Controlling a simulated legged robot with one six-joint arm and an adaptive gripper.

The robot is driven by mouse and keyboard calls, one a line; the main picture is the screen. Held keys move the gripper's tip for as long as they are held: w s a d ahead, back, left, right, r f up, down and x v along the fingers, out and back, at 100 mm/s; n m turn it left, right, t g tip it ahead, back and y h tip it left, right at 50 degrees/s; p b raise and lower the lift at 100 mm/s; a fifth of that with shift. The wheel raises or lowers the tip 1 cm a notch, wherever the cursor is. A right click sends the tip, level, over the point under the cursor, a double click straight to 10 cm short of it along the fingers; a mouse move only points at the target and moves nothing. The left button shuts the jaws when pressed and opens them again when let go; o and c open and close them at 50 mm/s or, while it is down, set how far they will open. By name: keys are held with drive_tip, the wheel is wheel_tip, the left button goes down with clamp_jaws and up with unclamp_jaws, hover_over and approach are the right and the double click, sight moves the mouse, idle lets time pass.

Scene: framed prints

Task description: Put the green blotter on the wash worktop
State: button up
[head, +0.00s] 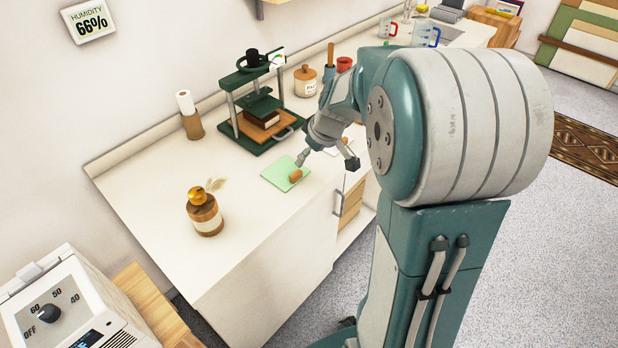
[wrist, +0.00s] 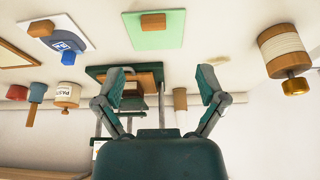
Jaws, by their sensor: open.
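The green blotter (head: 286,167) is a flat pale-green sheet on the white counter, in front of the green press. A small brown wooden block or knob (head: 296,176) sits on it. In the wrist view the blotter (wrist: 140,39) and its block (wrist: 153,21) appear at the top, beyond the fingers. My gripper (head: 328,160) is open and empty, above and close to the blotter's right side in the head view. Its spread fingers also show in the wrist view (wrist: 160,83).
The green press (head: 250,135) stands behind the blotter. Bare counter (head: 250,255) lies in front.

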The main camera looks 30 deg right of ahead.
drive_tip(key=s+a+r+m, duration=0.1)
drive_tip(key=s+a+r, duration=0.2)
drive_tip(key=s, duration=0.4)
drive_tip(key=s+a+r+m+t+h, duration=0.1)
drive_tip(key=s+a+r+m, duration=0.1)
drive_tip(key=s+a+r, duration=0.2)
drive_tip(key=s+a+r+m, duration=0.1)
drive_tip(key=s+a+r, duration=0.2)
drive_tip(key=s, duration=0.8)
drive_tip(key=shift+a+r+t+h, duration=0.3)
drive_tip(key=shift+a, duration=0.35)
drive_tip(key=shift+c, duration=0.3)
